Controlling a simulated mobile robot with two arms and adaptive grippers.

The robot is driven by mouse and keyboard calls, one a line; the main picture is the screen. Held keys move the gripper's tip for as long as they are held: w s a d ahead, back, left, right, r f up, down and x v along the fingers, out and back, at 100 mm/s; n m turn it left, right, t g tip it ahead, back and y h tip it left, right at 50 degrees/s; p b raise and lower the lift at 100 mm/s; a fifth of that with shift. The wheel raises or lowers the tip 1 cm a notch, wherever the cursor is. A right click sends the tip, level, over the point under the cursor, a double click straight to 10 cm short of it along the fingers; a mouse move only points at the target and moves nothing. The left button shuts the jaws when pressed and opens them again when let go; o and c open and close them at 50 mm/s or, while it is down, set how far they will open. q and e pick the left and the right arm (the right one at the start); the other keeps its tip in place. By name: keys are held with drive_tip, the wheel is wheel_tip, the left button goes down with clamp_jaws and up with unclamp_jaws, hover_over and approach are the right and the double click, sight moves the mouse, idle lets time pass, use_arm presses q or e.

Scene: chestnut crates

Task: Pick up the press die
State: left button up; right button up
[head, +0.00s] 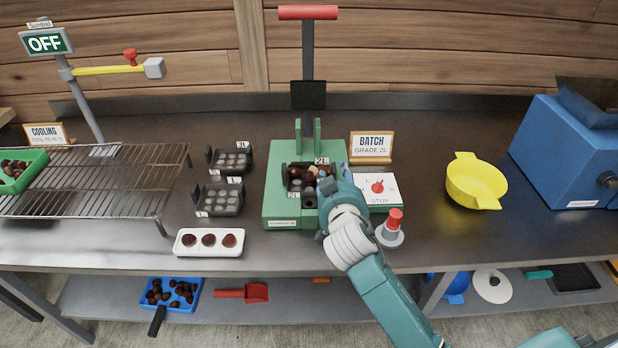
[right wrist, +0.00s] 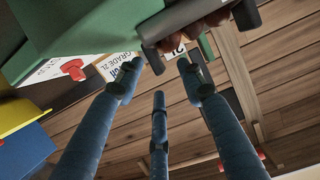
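A black press die labelled 2L (head: 310,198) sits in the green press (head: 276,188), with brown chestnuts in it. My right gripper (head: 334,182) is at the die's right side in the head view and hides part of it. In the right wrist view the fingers of this gripper (right wrist: 160,78) are spread apart, with the dark end of the die (right wrist: 180,20) just beyond the tips. I cannot tell whether they touch it. My left gripper is out of view.
A wire cooling rack (head: 95,180) with a green tray (head: 30,172) is at left. A white tray (head: 208,253) holds three round brown pieces. A STOP panel (head: 376,200), a grey-and-red stamp (head: 391,235), a yellow bowl (head: 476,182) and a blue machine (head: 560,150) stand at right.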

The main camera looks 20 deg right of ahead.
sight(335, 170)
drive_tip(key=x, duration=0.3)
drive_tip(key=p+x, duration=0.1)
drive_tip(key=x, duration=0.1)
drive_tip(key=shift+s+d+f, duration=0.15)
drive_tip(key=shift+d+f, duration=0.1)
drive_tip(key=shift+f, duration=0.05)
drive_tip(key=shift+w+f, duration=0.1)
drive_tip(key=shift+w, duration=0.1)
drive_tip(key=shift+s, duration=0.1)
drive_tip(key=c, duration=0.4)
clamp_jaws()
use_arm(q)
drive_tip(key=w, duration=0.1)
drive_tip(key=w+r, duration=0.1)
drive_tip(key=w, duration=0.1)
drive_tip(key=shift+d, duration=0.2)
